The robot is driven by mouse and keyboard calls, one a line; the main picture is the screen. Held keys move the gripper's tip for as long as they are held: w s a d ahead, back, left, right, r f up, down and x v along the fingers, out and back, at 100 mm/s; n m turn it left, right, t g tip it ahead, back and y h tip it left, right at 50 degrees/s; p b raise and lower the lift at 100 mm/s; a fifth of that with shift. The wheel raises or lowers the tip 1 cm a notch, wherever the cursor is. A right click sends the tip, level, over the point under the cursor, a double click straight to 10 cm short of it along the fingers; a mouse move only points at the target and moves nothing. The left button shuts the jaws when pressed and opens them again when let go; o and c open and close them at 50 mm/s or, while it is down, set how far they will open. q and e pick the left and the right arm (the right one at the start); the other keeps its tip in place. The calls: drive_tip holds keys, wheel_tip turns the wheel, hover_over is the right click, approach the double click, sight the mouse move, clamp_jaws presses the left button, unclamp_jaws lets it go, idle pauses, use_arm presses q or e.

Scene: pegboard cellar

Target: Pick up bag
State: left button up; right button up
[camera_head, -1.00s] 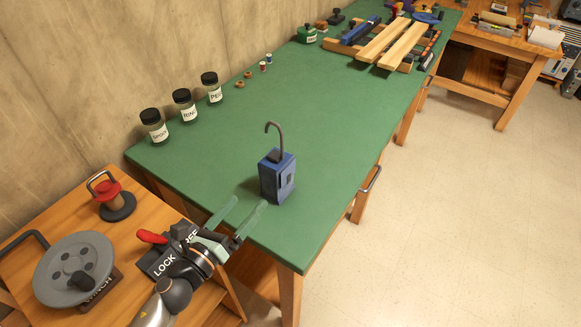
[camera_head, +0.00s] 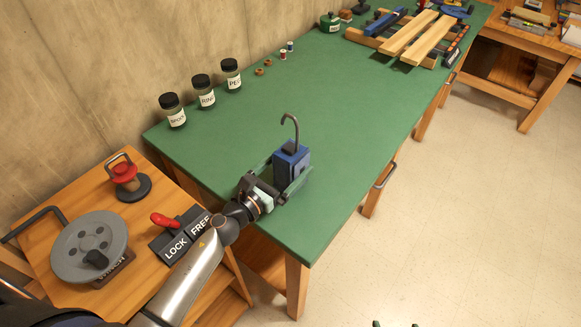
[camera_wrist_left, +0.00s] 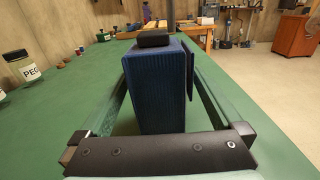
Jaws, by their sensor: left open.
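The blue bag (camera_head: 293,160), box-shaped with a dark hooked handle on top, stands upright on the green bench top (camera_head: 330,130) near its front end. My left gripper (camera_head: 287,172) is open, with one pale green finger on each side of the bag. In the left wrist view the ribbed blue bag (camera_wrist_left: 157,90) fills the space between the fingers, and a narrow gap shows beside it.
Three labelled jars (camera_head: 206,98) stand along the wall side of the bench. A wooden side table (camera_head: 60,205) holds a grey winch wheel (camera_head: 89,247), a red-handled lock lever (camera_head: 168,222) and a red knob (camera_head: 125,174). Wooden slats (camera_head: 415,38) lie at the far end. The bench middle is clear.

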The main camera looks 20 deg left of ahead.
sight(297, 157)
use_arm(q)
drive_tip(key=shift+x, duration=1.85)
drive_tip(key=shift+a+f, duration=0.1)
drive_tip(key=shift+f, duration=0.05)
drive_tip(key=c, duration=1.5)
